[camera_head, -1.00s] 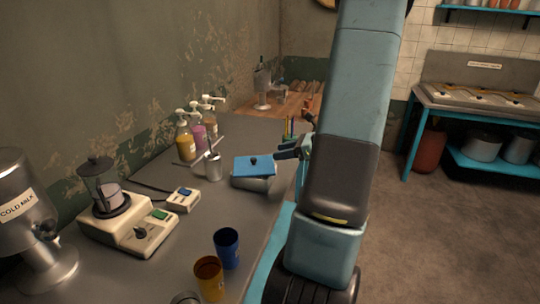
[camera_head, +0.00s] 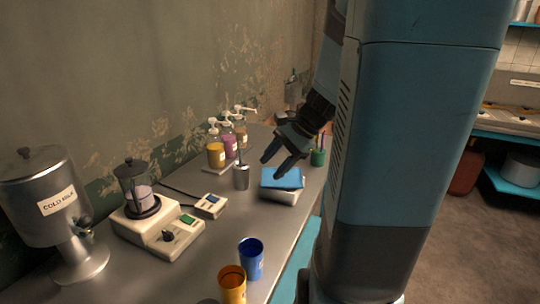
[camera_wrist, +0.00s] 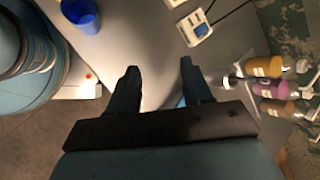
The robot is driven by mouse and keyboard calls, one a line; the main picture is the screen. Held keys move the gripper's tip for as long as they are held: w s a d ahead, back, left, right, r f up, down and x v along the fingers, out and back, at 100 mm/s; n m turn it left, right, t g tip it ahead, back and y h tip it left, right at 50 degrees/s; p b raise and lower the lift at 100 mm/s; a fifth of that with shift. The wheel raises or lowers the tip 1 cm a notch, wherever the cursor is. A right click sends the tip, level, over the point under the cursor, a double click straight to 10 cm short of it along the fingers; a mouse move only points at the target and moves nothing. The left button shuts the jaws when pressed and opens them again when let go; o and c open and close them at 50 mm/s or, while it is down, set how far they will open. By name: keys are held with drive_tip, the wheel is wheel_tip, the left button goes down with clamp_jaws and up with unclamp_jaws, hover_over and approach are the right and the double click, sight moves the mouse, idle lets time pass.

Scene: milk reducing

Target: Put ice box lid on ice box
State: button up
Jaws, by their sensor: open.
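The ice box (camera_head: 284,196) is a pale metal box on the counter, right of centre in the head view. The blue ice box lid (camera_head: 283,178) lies on top of it; whether it is fully seated is unclear. Its knob is not clearly visible now. My gripper (camera_head: 272,168) is open, with its fingers pointing down and left, just above and beside the lid. In the wrist view, my open gripper (camera_wrist: 160,68) has only bare counter visible between its fingertips. The box and lid are not clearly visible there.
Syrup pump bottles (camera_head: 229,143) and a metal cup (camera_head: 241,176) stand left of the box. A green holder (camera_head: 318,157) is behind it at right. Blue (camera_head: 251,259) and orange (camera_head: 232,284) cups, a blender (camera_head: 145,206) and a milk dispenser (camera_head: 50,205) occupy the nearer counter.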

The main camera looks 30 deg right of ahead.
drive_tip(key=s+a+r+n+t+h, duration=0.2)
drive_tip(key=s+a+r+n+h, duration=0.4)
drive_tip(key=n, duration=0.8)
drive_tip(key=shift+s+a+r+n+t+h, duration=0.3)
drive_tip(key=shift+s+a+r, duration=0.4)
drive_tip(key=shift+s+r, duration=1.3)
drive_tip(key=shift+s+f, duration=0.45)
drive_tip(key=shift+f, duration=0.05)
